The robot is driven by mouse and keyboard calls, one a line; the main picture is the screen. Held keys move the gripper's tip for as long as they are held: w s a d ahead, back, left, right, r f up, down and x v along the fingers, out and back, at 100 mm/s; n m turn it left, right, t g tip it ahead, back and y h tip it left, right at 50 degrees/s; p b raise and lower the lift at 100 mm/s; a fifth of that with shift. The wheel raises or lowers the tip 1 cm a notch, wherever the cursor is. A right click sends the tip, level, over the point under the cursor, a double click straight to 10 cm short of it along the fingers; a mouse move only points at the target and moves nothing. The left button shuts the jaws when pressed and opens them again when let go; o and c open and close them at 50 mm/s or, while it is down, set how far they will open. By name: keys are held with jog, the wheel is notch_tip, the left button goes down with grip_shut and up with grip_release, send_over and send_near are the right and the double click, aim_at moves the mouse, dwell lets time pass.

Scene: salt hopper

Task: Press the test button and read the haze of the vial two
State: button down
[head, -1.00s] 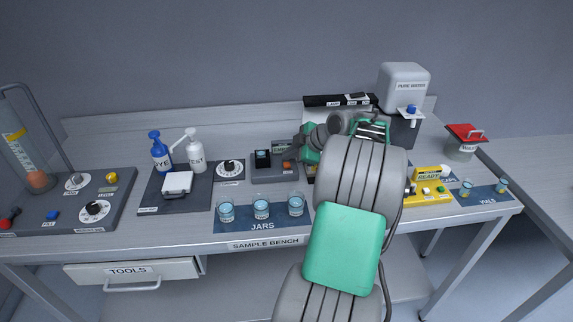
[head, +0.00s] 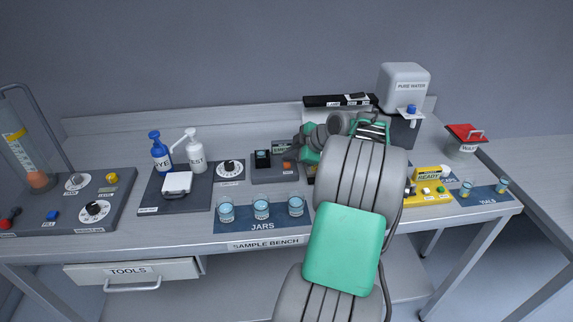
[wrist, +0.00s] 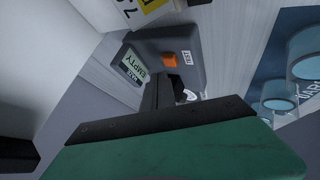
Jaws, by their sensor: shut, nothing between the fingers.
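The haze meter (head: 262,174) is a dark grey box on the bench behind the jars. Its orange test button (wrist: 169,58) is beside a label reading TEST in the wrist view, and it also shows in the head view (head: 287,165). The meter's small display (wrist: 134,67) reads EMPTY, with HAZE beside it. My gripper (wrist: 165,92) is shut and empty, its dark fingertips close to the meter beside the button. I cannot tell whether they touch it. Two small vials stand on the blue VIALS mat at the right, one left (head: 466,187) and one right (head: 502,185).
Three jars (head: 261,209) stand on a blue mat in front of the meter. A dial (head: 229,168) and two pump bottles (head: 160,152) are to its left. A yellow device showing READY (head: 432,190) and a pure water dispenser (head: 404,80) are right of my arm, which hides the bench middle.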

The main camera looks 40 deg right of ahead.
aim_at(289, 165)
jog(key=shift+f, duration=0.15)
jog(key=shift+f+b, duration=0.3)
jog(key=shift+b, duration=0.35)
jog(key=shift+f+b, duration=0.55)
jog(key=shift+b, duration=0.05)
dwell(0.6)
dwell(0.3)
jog(key=shift+r+p, duration=0.4)
jog(key=shift+r, duration=0.55)
jog(key=shift+r+p, duration=1.35)
jog(key=shift+r, duration=1.25)
jog(key=shift+f, duration=0.1)
